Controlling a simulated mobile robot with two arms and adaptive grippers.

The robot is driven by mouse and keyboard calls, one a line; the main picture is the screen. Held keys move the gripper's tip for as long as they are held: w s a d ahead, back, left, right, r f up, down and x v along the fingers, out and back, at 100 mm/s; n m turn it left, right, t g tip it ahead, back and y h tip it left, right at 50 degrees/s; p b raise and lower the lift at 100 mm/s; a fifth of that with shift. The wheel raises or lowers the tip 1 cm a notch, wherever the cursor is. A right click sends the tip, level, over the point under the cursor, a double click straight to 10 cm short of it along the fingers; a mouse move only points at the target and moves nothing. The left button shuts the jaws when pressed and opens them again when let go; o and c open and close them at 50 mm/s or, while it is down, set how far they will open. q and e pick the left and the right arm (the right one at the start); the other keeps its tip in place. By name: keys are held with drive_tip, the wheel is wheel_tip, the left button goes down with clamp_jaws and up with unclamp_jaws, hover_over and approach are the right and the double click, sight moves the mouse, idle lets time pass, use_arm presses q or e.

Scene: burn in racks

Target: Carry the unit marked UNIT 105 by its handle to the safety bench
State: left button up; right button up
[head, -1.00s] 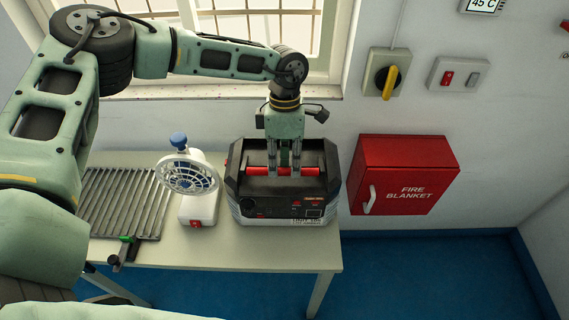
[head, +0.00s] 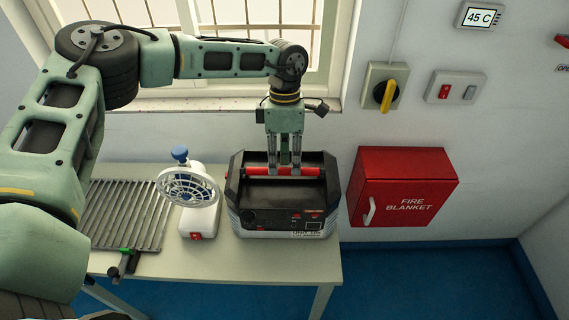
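The unit (head: 284,221) is a black and grey box with a red bar handle (head: 257,172) across its top. It stands on the right part of a pale table (head: 215,262). Its front label is too small to read surely. My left gripper (head: 285,168) points straight down at the middle of the handle. Its fingers reach the red bar and hide part of it; whether they are closed around it I cannot tell. My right gripper is out of view.
A small white fan (head: 198,208) stands left of the unit, close to it. A slatted metal rack (head: 118,212) and a green-black clamp (head: 124,262) lie further left. A red fire blanket box (head: 404,186) hangs on the wall at the right. Blue floor (head: 420,285) is clear there.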

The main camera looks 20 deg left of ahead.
use_arm(q)
drive_tip(key=shift+o, duration=0.9)
drive_tip(key=shift+w+a+r, duration=0.15)
drive_tip(key=shift+w+a, duration=0.1)
drive_tip(key=shift+w, duration=0.45)
drive_tip(key=o, duration=0.3)
drive_tip(key=shift+w+a+b, duration=0.25)
drive_tip(key=shift+w+b, duration=0.2)
drive_tip(key=shift+w, duration=0.3)
drive_tip(key=o, duration=0.8)
drive_tip(key=shift+w, duration=0.2)
drive_tip(key=shift+o, duration=0.3)
drive_tip(key=shift+s+r, duration=0.1)
drive_tip(key=o, duration=0.6)
drive_tip(key=shift+r, duration=0.1)
